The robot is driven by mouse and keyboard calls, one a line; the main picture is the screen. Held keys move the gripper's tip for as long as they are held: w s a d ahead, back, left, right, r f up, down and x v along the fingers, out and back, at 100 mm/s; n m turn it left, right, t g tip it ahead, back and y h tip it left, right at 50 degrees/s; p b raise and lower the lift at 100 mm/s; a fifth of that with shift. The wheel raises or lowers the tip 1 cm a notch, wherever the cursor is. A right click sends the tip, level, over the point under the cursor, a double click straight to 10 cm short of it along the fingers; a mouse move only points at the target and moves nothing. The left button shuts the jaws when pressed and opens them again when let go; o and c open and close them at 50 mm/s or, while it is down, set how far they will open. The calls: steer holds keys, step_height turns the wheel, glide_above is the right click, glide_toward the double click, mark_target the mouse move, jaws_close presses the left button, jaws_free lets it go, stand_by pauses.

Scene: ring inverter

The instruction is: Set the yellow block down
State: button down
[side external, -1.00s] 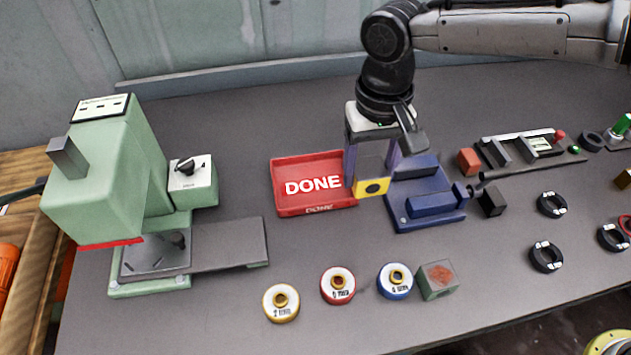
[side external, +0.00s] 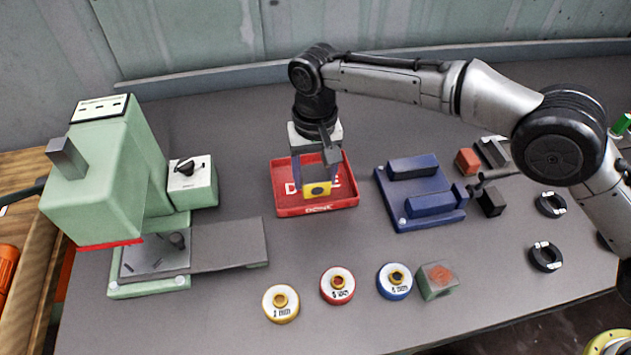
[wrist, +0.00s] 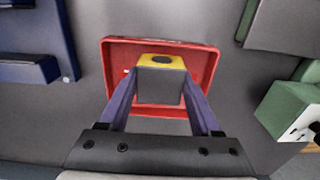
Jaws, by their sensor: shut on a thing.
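My gripper (side external: 315,186) is shut on the yellow block (side external: 317,189), which has a dark round spot on its face. In the side external view the block is over the red DONE tray (side external: 335,206). In the wrist view the yellow block (wrist: 160,61) sits between the two purple fingers of my gripper (wrist: 159,92), with a grey face towards the camera. The red tray (wrist: 215,48) frames it there. I cannot tell whether the block touches the tray floor. No other thing shows in the tray.
A blue fixture (side external: 424,219) stands right of the tray. A green press (side external: 110,180) and a small switch box (side external: 192,184) stand to the left. Yellow (side external: 281,304), red (side external: 337,286) and blue (side external: 394,281) ringed spools lie in front. Black rings (side external: 546,257) lie at the right.

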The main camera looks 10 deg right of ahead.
mark_target(316, 174)
steer(key=shift+f, duration=1.15)
steer(key=shift+f, duration=0.1)
steer(key=shift+c, duration=0.4)
jaws_free()
steer(key=shift+f, duration=0.15)
step_height(316, 174, up, 12)
steer(key=shift+f, duration=0.1)
steer(key=shift+r, duration=0.25)
